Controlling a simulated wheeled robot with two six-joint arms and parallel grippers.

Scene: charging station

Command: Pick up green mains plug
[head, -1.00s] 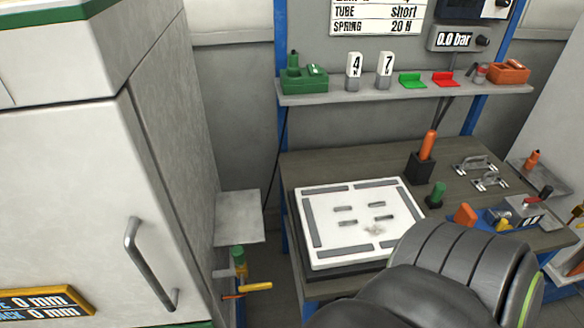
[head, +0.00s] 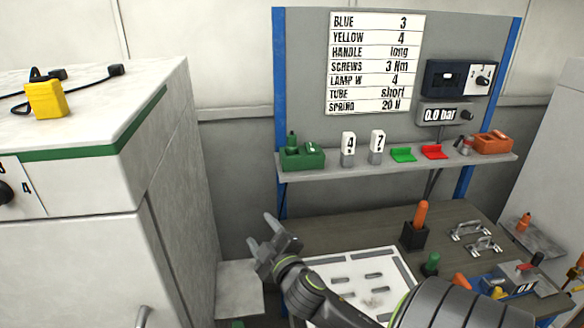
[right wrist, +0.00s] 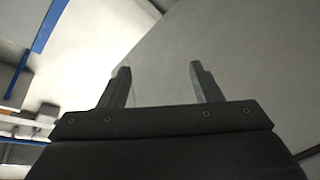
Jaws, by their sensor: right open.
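Another green piece (head: 432,263) stands on the workbench beside the black holder. I cannot tell which of these is the green mains plug. My right gripper (head: 260,230) is open and empty, below and left of the shelf's left end and apart from it. In the right wrist view, nothing is between its fingers (right wrist: 162,82). My left gripper is not in view.
The wall shelf (head: 400,172) also holds two numbered tags, green and red pieces and an orange block (head: 492,143). A white plate (head: 365,265) lies on the workbench (head: 365,222) below. A tall cabinet (head: 190,175) stands close on the left, with a yellow box (head: 46,99) on top.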

